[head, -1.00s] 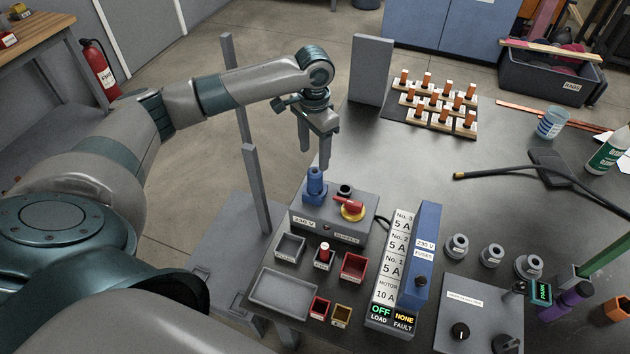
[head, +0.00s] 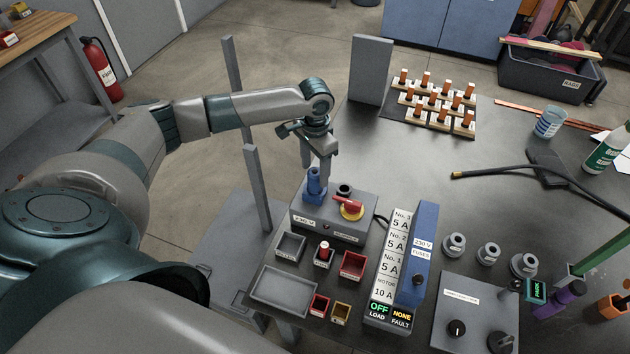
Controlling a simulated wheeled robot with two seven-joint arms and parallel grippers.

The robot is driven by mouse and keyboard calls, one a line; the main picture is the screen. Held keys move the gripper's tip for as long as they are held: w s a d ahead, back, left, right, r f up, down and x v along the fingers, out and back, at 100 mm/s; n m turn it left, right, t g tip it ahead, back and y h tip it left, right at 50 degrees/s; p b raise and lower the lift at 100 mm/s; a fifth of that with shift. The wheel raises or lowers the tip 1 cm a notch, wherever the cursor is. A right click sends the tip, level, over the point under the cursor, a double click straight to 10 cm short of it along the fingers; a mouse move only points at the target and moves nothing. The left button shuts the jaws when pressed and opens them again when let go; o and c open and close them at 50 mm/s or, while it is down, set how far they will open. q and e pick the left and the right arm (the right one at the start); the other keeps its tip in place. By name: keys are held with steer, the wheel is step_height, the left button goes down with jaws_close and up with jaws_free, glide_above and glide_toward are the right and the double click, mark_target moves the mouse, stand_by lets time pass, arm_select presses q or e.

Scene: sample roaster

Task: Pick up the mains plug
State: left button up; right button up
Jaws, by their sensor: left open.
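The blue mains plug (head: 314,186) stands upright at the back left of the grey box marked 230 V (head: 327,228). A black round socket (head: 343,190) and a red rotary switch on a yellow base (head: 350,208) are beside it. My left gripper (head: 315,170) points down at the plug's top, with its fingers apart. One finger shows beside or behind the plug; whether they touch it I cannot tell. My right gripper is not in view.
Small grey, red and yellow trays (head: 285,287) lie in front of the box. A blue fuse unit (head: 417,255) reading OFF and NONE stands to the right. A grey upright panel (head: 371,70) and a post (head: 256,188) stand near the arm.

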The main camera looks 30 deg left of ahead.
arm_select(q)
steer(key=shift+f, duration=1.2)
steer(key=c, duration=1.3)
